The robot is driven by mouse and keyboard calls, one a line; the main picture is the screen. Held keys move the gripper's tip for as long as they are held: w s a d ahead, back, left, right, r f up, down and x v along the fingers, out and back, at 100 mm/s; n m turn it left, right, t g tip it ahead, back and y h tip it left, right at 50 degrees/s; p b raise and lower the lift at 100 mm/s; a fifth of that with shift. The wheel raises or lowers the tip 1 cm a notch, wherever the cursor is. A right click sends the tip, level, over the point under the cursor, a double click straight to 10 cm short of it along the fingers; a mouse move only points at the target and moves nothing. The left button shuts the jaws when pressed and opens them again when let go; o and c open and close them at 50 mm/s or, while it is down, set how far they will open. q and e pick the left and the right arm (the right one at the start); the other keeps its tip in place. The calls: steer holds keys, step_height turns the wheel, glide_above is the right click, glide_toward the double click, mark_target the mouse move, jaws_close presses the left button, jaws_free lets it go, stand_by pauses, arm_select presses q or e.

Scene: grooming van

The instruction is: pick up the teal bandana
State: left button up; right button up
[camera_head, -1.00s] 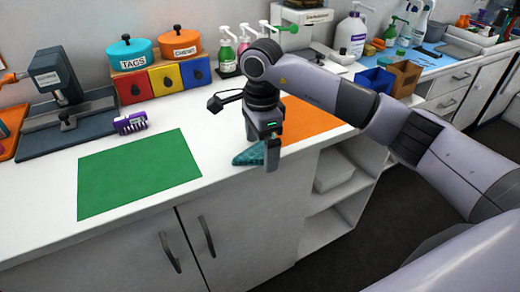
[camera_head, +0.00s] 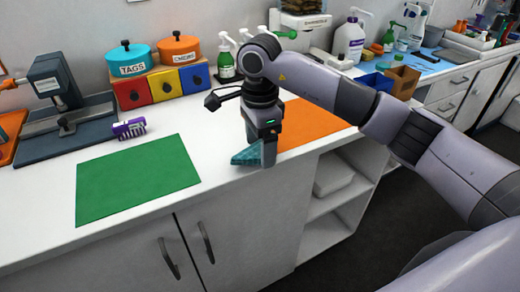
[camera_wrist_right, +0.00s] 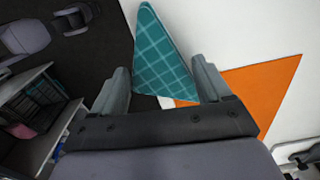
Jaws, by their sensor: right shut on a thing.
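The teal bandana (camera_head: 246,156) is a folded triangle with a pale check pattern, at the front edge of the white counter between the green and orange mats. My right gripper (camera_head: 262,155) points down over that edge and is shut on the bandana. In the right wrist view the bandana (camera_wrist_right: 160,55) runs out from between the fingers (camera_wrist_right: 163,88); its gripped part is partly hidden. I cannot tell whether it touches the counter. My left gripper is not in view.
A green mat (camera_head: 135,178) lies left of the bandana and an orange mat (camera_head: 312,122) right of it. A purple brush (camera_head: 129,128) lies behind the green mat. Teal and orange tins (camera_head: 129,60) stand on coloured drawers at the back. Open shelves (camera_head: 335,195) are below the counter.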

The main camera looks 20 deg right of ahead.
step_height(320, 180, up, 18)
steer(key=p, duration=0.2)
steer(key=s+f+n+p, duration=0.1)
steer(key=s+f+n, duration=0.3)
steer(key=f+n, duration=0.4)
steer(key=s+d+f+n+p, duration=0.1)
steer(key=s+f+n, duration=0.4)
steer(key=f+n, duration=0.3)
steer(key=shift+d+f+n+p, duration=0.2)
steer(key=shift+f+n+p, duration=0.15)
steer(key=shift+n, duration=0.75)
